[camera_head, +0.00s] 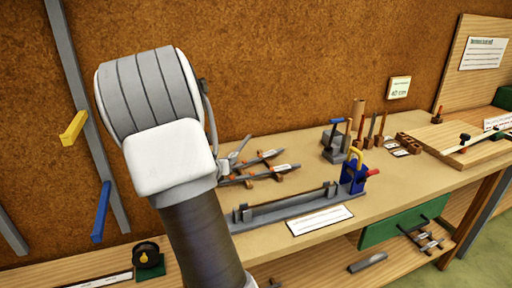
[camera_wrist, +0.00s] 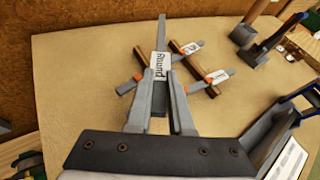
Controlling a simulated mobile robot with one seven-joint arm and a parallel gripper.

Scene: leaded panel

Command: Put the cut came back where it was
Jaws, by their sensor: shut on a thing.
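My gripper (camera_wrist: 162,92) is shut on a narrow grey strip (camera_wrist: 161,32), which looks like the cut came. The strip points away from the fingers over the bench, and a white label reading "Round" (camera_wrist: 160,65) shows beside the fingertips. Two other grey strips with orange bits, one of them (camera_wrist: 218,77) at the right, lie across wooden bars (camera_wrist: 180,52) below. In the head view these strips (camera_head: 285,167) lie at the back left of the bench. My pale wrist hides much of the gripper there. I cannot tell whether the held strip touches the bars.
A long grey fixture (camera_head: 285,209) with a blue and yellow-handled tool (camera_head: 354,178) lies in front, beside a white card (camera_head: 320,220). Upright tools and a block (camera_head: 335,147) stand toward the back. Bare bench top (camera_wrist: 75,75) is left of the bars.

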